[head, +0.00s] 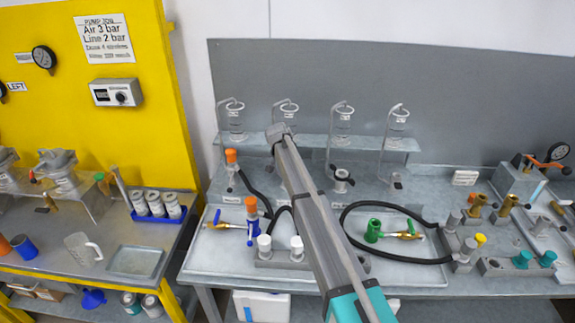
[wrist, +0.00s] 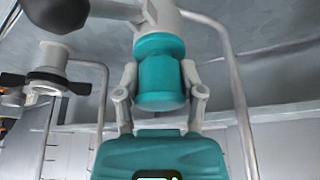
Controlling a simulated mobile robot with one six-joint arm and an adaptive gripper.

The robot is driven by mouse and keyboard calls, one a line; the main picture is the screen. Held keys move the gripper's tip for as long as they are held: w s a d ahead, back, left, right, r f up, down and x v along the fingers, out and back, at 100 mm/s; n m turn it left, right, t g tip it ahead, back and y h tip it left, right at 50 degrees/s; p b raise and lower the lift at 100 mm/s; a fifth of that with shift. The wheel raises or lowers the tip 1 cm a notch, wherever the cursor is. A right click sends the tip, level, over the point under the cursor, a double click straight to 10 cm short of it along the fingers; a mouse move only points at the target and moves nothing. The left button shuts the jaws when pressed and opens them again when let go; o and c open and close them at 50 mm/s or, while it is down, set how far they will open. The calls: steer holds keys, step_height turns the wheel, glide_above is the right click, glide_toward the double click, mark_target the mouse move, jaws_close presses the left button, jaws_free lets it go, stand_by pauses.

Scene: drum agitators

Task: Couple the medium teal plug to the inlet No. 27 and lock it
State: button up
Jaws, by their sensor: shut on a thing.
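In the wrist view my gripper (wrist: 161,88) is shut on a teal plug (wrist: 160,72), one finger on each side of it. The plug's upper end meets a pale grey inlet fitting (wrist: 158,17) in the picture; I cannot tell how far it is seated. A black lever end (wrist: 56,13) shows at the upper left, by this fitting. Its number is not visible. In the head view my arm reaches towards the back row and hides the plug and this inlet.
A neighbouring inlet (wrist: 48,77) with black levers stands left in the wrist view. Bent grey pipes (wrist: 238,90) flank my gripper. In the head view, glass cylinders (head: 342,122) line the shelf, a black hose (head: 352,215) loops right of my arm, and teal plugs (head: 521,259) stand at lower right.

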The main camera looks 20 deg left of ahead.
steer(key=o, duration=1.2)
steer(key=shift+o, duration=0.4)
step_height(320, 180, up, 8)
steer(key=p, duration=0.8)
steer(key=shift+f, duration=0.1)
